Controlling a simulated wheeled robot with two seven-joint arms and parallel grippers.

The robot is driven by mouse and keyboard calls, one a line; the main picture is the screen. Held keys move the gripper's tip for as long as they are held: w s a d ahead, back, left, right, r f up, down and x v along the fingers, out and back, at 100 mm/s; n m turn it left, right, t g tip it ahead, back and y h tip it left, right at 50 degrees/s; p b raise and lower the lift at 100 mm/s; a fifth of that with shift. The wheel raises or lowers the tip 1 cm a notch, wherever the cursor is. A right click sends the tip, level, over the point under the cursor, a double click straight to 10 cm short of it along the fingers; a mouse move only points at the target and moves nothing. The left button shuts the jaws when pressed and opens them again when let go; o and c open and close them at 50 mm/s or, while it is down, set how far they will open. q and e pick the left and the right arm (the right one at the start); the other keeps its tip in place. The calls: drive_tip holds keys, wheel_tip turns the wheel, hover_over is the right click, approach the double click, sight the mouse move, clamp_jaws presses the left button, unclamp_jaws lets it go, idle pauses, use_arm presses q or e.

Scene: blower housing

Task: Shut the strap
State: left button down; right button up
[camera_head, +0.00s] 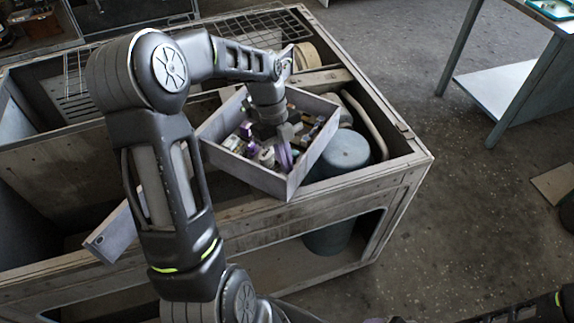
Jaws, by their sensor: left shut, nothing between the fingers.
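My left gripper (286,160) reaches down into an open grey box (240,172). Its fingers are shut with nothing between them, among or just above the small parts in the box. I cannot make out a strap for certain; my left arm and gripper hide part of the box and the bench. Only a sliver of what looks like my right gripper (390,320) shows at the bottom edge, too little to tell its state.
The box sits tilted on a worn bench frame (290,222) with open bays. A blue-grey round canister (343,150) and a curved pale pipe (366,125) are right of it. A wire grid (240,28) lies behind. A table (515,75) stands far right; the floor between is clear.

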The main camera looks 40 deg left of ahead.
use_arm(q)
drive_tip(key=shift+w+a+n+t+b, duration=0.15)
drive_tip(key=shift+a+n+t+b, duration=0.25)
drive_tip(key=shift+n, duration=0.45)
drive_tip(key=shift+w+a+n+t+b, duration=0.1)
drive_tip(key=shift+a+n+t+b, duration=0.1)
drive_tip(key=shift+a+n+b, duration=0.45)
use_arm(e)
drive_tip(key=shift+w+f, duration=0.1)
drive_tip(key=shift+f, duration=0.85)
use_arm(q)
drive_tip(key=shift+d, duration=0.2)
drive_tip(key=shift+r, duration=0.1)
